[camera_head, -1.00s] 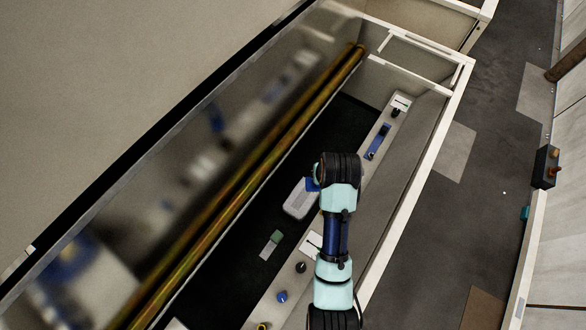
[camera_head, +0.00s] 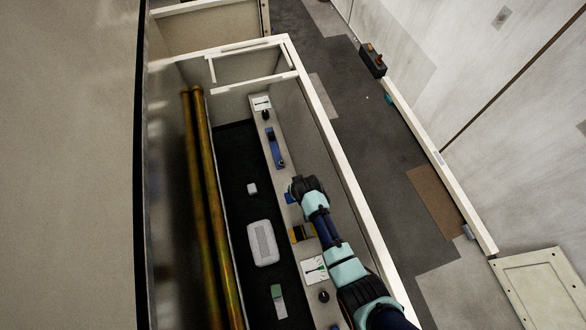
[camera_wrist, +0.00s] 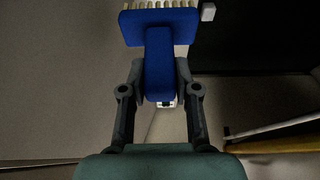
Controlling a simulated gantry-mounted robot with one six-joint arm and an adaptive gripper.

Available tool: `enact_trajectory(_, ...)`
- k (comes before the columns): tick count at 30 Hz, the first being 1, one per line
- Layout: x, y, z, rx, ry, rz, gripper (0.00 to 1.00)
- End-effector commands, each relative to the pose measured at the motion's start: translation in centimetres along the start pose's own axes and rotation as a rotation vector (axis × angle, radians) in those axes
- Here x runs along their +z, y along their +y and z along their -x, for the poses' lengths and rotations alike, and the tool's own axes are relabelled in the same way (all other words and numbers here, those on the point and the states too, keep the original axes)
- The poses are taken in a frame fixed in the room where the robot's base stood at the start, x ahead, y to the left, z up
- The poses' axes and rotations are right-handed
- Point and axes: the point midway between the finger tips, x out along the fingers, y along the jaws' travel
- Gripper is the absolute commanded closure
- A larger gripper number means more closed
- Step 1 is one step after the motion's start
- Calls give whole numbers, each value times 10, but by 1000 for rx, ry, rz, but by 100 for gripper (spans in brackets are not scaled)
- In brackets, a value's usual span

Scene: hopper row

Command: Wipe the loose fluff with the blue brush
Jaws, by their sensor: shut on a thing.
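My gripper (camera_wrist: 160,72) is shut on the blue brush (camera_wrist: 158,52), whose handle sits between the fingers. The brush's wide head and pale bristles point to the top of the wrist view. In the head view my gripper (camera_head: 298,187) is over the pale ledge, with a bit of blue showing beside it; its fingers are hidden. A small white block (camera_head: 252,188) lies on the black belt to its left. A small pale block also shows beside the bristles in the wrist view (camera_wrist: 208,11). I cannot make out loose fluff for certain.
A white rounded box (camera_head: 263,242) and a green-and-white piece (camera_head: 278,300) lie on the black belt. The ledge holds a blue item (camera_head: 276,148), a yellow-brown item (camera_head: 300,233), a white card (camera_head: 314,270) and knobs. Brassy rods (camera_head: 203,200) line the left; a white frame (camera_head: 335,140) the right.

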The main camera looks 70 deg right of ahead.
Motion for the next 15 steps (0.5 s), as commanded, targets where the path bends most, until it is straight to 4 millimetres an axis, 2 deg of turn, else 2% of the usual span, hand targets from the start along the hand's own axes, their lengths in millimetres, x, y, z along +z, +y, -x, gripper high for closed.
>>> enact_trajectory(14, 30, 0, -70, 0, 0, 1, 100)
enact_trajectory(15, 24, -1, -72, -1, 4, 1, 100)
